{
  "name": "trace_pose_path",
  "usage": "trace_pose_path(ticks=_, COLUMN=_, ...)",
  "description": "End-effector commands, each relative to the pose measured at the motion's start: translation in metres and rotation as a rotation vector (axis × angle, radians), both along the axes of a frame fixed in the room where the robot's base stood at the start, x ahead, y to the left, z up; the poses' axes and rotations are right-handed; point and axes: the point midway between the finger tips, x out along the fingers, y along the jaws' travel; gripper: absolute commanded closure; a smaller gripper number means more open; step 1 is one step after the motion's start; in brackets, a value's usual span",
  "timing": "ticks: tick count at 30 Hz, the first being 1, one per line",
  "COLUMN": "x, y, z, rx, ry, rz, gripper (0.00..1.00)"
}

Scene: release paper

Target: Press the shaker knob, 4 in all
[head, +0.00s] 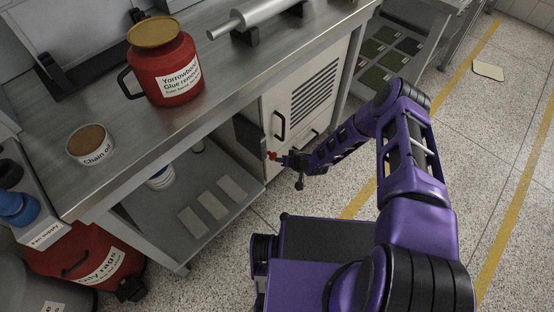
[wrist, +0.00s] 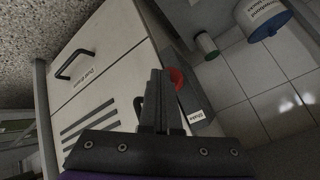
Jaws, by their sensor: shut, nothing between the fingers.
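The shaker knob (wrist: 178,79) is red and round. In the wrist view it sits on a dark box (wrist: 198,112) with a white label reading "Shake". My gripper (wrist: 160,72) is shut with nothing between its fingers, and its tips overlap the knob's left edge in that view. In the head view the knob (head: 271,155) shows as a small red spot beside the cabinet, right at the end of my gripper (head: 281,158). Part of the knob is hidden by the fingers. I cannot tell whether they touch it.
A pale cabinet (head: 277,92) with dark handles and vents stands by the knob. An open lower shelf (head: 172,238) lies to its left. On the bench (head: 120,150) are a red glue remover can (head: 166,62) and a chain oil tin (head: 92,147).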

Motion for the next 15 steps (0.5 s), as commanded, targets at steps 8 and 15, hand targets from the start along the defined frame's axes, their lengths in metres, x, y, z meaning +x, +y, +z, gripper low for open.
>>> trace_pose_path(ticks=8, x=0.0027, y=0.0036, z=0.0003, rx=0.001, ry=-0.002, rz=0.0, gripper=1.0)
trace_pose_path(ticks=15, x=0.0047, y=0.0058, z=0.0004, rx=0.001, ry=-0.002, rz=0.0, gripper=1.0)
